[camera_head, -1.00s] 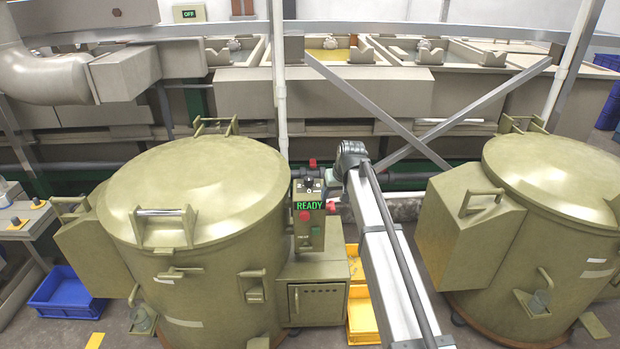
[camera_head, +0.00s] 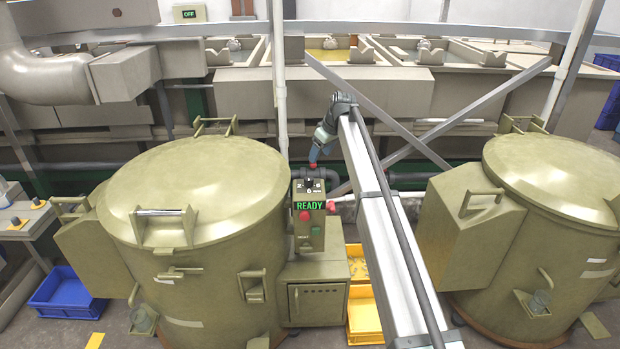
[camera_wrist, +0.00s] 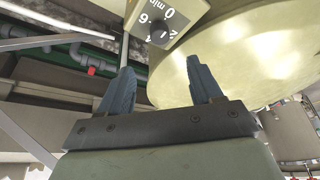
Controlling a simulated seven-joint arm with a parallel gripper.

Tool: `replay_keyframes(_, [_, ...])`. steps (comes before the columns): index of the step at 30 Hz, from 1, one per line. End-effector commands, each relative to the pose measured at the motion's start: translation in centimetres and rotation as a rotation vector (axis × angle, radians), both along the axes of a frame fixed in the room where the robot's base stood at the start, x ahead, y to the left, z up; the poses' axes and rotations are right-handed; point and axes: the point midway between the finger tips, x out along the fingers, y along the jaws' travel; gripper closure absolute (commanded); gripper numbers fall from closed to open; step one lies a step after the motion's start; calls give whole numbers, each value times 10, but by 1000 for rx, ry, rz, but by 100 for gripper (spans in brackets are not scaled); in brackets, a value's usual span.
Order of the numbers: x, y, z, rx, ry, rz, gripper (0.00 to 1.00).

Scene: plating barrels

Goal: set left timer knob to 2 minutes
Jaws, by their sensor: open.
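The left timer knob (camera_head: 308,184) is a small dark knob on top of the control box (camera_head: 303,240) beside the left barrel (camera_head: 195,200). The knob appears beyond the gap between the fingertips. In the head view my gripper (camera_head: 315,158) is above and behind the box, apart from the knob.
The box shows a green READY display (camera_head: 310,206) and a red button (camera_head: 304,216). The right barrel (camera_head: 550,190) stands on the other side of my arm. A pale upright pole (camera_head: 280,90) and a red-fitted pipe (camera_wrist: 90,70) are close behind the box.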

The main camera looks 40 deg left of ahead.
Motion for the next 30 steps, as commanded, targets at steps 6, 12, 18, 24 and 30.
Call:
replay_keyframes(6, [0,10,-25,-2,1,1,36])
replay_keyframes(12, [0,24,-57,-2,1,0,36])
replay_keyframes(18, [0,37,-89,-1,0,-1,36])
replay_keyframes(24, [0,46,-112,-1,-1,-1,36])
replay_keyframes(30, [0,51,-123,0,-1,-2,36])
